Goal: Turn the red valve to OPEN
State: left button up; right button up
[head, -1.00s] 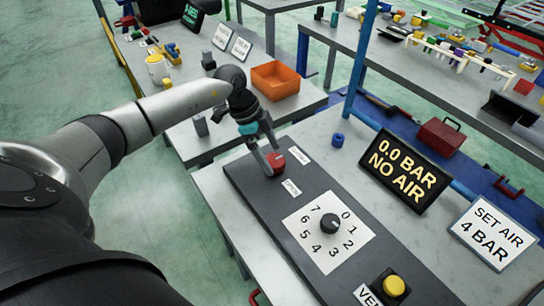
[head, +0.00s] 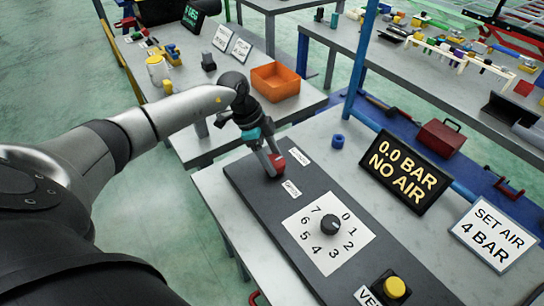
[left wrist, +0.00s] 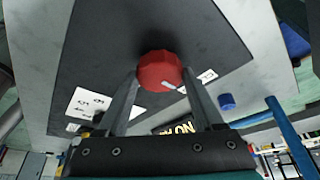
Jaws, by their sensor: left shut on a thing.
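The red valve (head: 277,162) is a small faceted red knob at the far end of a dark panel (head: 262,193). My left gripper (head: 274,164) reaches down onto it, shut with a finger on each side. In the left wrist view the valve (left wrist: 159,70) sits between the fingertips (left wrist: 160,82), its pale pointer mark slanting down and right. The CLOSED label (head: 300,157) is right of the valve and the OPEN label (head: 291,188) is below it. In the wrist view, one label (left wrist: 208,76) shows beyond the right finger. My right gripper is out of view.
The panel also carries a black numbered dial (head: 330,224) and a yellow button (head: 394,287). A display (head: 406,172) reads "0.0 BAR NO AIR", beside a "SET AIR 4 BAR" sign (head: 488,232).

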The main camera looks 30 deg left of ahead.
pick_arm(q)
jog(key=c, duration=0.4)
jog(key=shift+m, duration=0.3)
jog(key=m+g, duration=0.1)
jog(key=m, duration=0.1)
jog(key=shift+w+m, duration=0.15)
jog(key=shift+m, duration=0.25)
jog(key=m+g+b, duration=0.1)
jog(key=m, duration=0.1)
jog(key=shift+w+m, duration=0.1)
jog(key=shift+m, duration=0.3)
jog(key=m+g+b, duration=0.1)
jog(key=m+b, duration=0.1)
jog(key=m, duration=0.1)
jog(key=m+g+b, duration=0.1)
jog(key=m, duration=0.2)
jog(key=shift+w+f+y+b, duration=0.1)
jog(key=shift+y+b, duration=0.2)
jog(key=shift+b, duration=0.05)
jog(key=m+g+b, duration=0.1)
jog(key=m, duration=0.1)
jog(key=shift+d+m+y, duration=0.1)
jog(key=shift+m+y, duration=0.3)
jog(key=shift+m+g+y+b, duration=0.35)
jog(key=shift+m+b, duration=0.2)
jog(key=shift+m, duration=0.75)
